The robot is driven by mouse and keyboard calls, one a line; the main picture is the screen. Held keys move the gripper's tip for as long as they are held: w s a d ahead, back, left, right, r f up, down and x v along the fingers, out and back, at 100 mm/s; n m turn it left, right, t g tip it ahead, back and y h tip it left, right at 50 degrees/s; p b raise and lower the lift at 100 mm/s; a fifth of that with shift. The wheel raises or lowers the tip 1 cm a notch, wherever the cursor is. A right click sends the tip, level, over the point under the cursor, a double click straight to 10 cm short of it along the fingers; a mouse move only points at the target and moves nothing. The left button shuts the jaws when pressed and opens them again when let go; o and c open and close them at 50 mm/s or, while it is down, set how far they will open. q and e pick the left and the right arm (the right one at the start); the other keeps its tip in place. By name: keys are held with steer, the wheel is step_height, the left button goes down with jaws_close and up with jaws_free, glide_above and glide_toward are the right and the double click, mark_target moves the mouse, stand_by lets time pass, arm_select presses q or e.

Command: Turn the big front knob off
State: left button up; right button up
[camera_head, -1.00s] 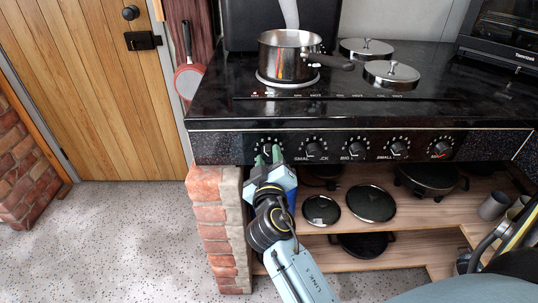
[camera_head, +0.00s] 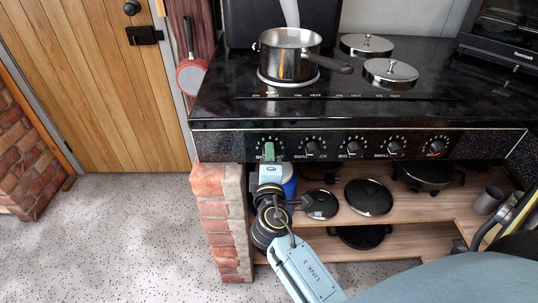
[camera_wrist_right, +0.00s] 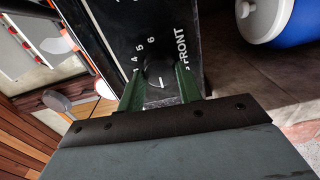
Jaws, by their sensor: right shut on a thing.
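The big front knob (camera_wrist_right: 158,72) is a dark round knob with a white mark on the black stove panel (camera_head: 480,144). In the wrist view, digits and the word FRONT are printed around it. My right gripper (camera_head: 268,153) is at the leftmost knob of the row, its green fingers shut on the knob's sides; it also shows in the wrist view (camera_wrist_right: 161,82). In the head view the gripper hides most of this knob. I cannot tell its exact setting. My left gripper is out of view.
Below the panel is a wooden shelf (camera_head: 425,206) with pans and lids. A brick pillar (camera_head: 208,215) stands at left, near a blue container (camera_wrist_right: 290,22).

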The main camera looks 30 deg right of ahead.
steer(key=shift+n, duration=0.5)
steer(key=o, duration=1)
steer(key=v, duration=1.3)
steer(key=shift+s, duration=0.25)
